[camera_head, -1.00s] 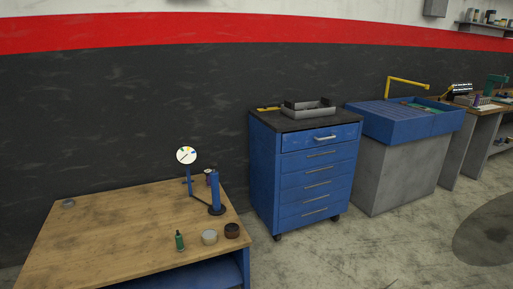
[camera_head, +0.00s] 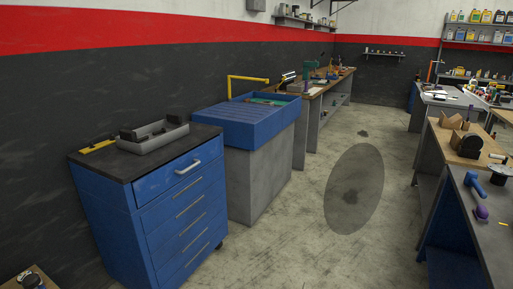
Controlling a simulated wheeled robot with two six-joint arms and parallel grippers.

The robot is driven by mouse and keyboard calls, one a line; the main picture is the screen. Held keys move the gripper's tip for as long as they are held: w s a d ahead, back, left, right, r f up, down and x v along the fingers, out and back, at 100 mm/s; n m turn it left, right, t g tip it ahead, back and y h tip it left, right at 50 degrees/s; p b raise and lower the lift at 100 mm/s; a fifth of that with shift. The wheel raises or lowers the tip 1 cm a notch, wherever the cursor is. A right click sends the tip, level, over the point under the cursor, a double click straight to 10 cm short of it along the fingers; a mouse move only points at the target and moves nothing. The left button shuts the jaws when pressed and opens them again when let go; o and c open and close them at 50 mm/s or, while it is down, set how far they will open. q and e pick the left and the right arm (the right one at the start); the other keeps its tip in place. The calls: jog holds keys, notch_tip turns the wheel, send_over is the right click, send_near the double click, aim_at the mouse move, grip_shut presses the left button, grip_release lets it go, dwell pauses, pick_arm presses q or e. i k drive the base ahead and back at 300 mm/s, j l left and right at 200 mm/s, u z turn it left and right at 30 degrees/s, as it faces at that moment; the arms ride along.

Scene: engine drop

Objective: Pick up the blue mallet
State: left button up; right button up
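A blue object shaped like a mallet (camera_head: 474,184) lies on the dark-topped bench (camera_head: 492,236) at the right edge of the head view. It is small at this distance, so its details are hard to make out. Neither of my grippers shows in the view.
A blue drawer cabinet (camera_head: 170,208) stands at the near left, with a grey tray (camera_head: 154,142) on top. A blue sink-like basin on a grey base (camera_head: 258,170) stands behind it. Open concrete floor (camera_head: 318,240) with a dark stain runs between the left units and the right benches.

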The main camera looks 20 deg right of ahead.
aim_at(470, 180)
jog(key=i+l+z, duration=0.25)
jog(key=z, duration=0.15)
jog(key=i+l+z, duration=0.15)
jog(key=i+z, duration=0.65)
jog(key=i+j+z, duration=0.1)
jog(key=i+z, duration=0.3)
